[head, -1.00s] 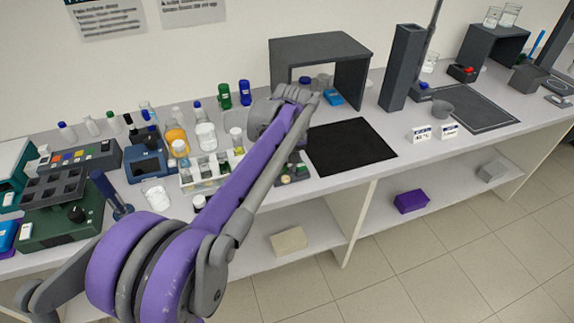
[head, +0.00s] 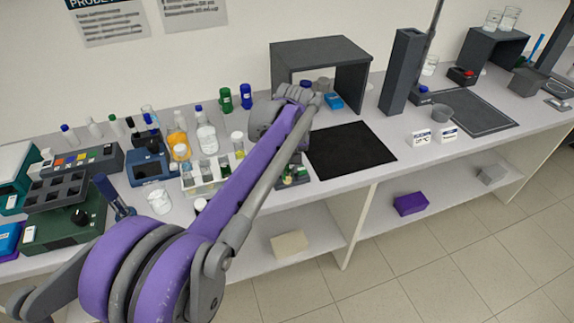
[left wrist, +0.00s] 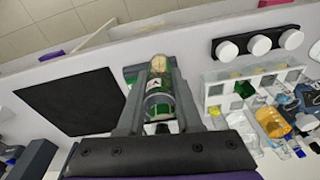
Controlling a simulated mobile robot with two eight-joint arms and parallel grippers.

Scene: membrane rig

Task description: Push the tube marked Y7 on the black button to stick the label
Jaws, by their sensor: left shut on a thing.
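My left gripper (left wrist: 160,76) is shut on a clear tube (left wrist: 160,95) with green contents, a tan end and a white label whose mark is too small to read. In the head view my purple forearm hides the fingers and the tube. A dark green block (head: 297,172) with small dark parts sits below my wrist on the bench; its green edge (left wrist: 131,74) shows behind the fingers in the left wrist view. A small black knob (left wrist: 162,128) shows between the fingers; I cannot tell whether the tube touches it. My right gripper is not in view.
A black mat (head: 350,148) lies right of the block, with a dark grey arch (head: 322,55) behind it. A white tube rack (head: 207,187) and bottles stand left of my arm. A dark green device with a black knob (head: 80,216) is far left.

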